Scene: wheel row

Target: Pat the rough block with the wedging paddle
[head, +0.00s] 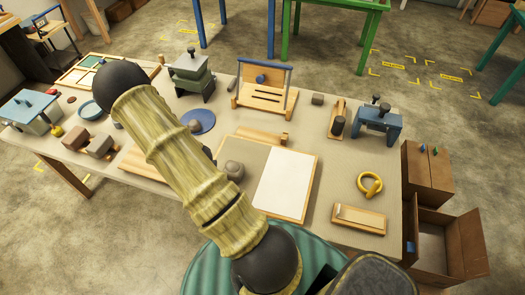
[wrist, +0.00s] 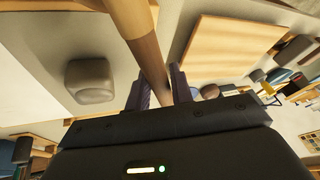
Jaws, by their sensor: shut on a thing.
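The rough block, a grey-brown lump with rounded edges (head: 234,171), sits on the grey half of a wood-framed board (head: 314,172), whose other half is white. It also shows in the wrist view (wrist: 90,80), left of my gripper and apart from it. My gripper (wrist: 158,82) is shut on a long wooden piece (wrist: 145,40), which looks like the wedging paddle's handle. The piece runs up out of the wrist view, so its far end is hidden.
Left of the board lie a pale wooden slab (head: 145,164) and brown blocks (head: 101,146). Behind are a blue disc (head: 198,121) and a wooden frame with a blue bar (head: 265,88). To the right are a yellow ring (head: 370,184) and a wooden tray (head: 359,218).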

